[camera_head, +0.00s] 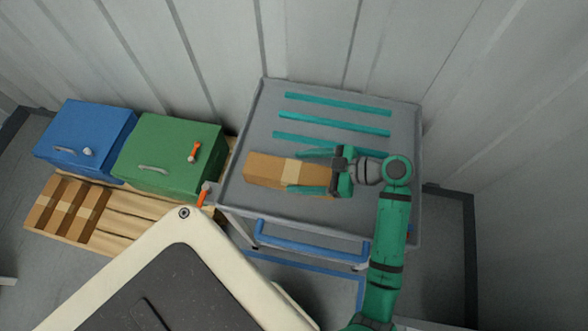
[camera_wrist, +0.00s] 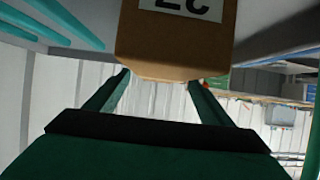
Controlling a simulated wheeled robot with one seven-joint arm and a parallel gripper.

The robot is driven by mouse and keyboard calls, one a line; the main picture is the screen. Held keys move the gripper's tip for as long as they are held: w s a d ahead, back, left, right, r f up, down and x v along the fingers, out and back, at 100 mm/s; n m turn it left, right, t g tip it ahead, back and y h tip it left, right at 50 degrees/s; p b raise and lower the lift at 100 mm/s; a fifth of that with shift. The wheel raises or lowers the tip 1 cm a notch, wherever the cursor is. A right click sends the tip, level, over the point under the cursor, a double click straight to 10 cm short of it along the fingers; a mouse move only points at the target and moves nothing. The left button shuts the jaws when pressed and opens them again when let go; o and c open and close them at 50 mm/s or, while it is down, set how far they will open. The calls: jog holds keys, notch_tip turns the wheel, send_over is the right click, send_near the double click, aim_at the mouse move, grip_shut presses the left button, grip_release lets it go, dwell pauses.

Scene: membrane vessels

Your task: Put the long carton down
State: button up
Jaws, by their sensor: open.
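The long carton (camera_head: 262,170) is brown with a paler tape band across its middle. In the head view it lies lengthwise left to right on the grey top of a cart (camera_head: 250,205). My gripper (camera_head: 310,171) comes from the right, with one finger along each long side of the carton's right part. The jaws are open. In the wrist view the carton (camera_wrist: 170,55) shows its end and a white label with dark characters, and the fingers (camera_wrist: 160,90) stand apart below it. Whether either finger touches the carton I cannot tell.
Several teal strips (camera_head: 335,122) lie across the cart behind the carton. The cart has a raised rim and a blue handle (camera_head: 310,240) in front. A blue box (camera_head: 85,140), a green box (camera_head: 170,155) and smaller cartons (camera_head: 65,208) rest on a pallet at left.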

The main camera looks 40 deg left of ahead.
jog(key=v, duration=0.8)
jog(key=shift+w+d+r, duration=0.2)
jog(key=shift+d, duration=0.1)
jog(key=shift+w+d, duration=0.1)
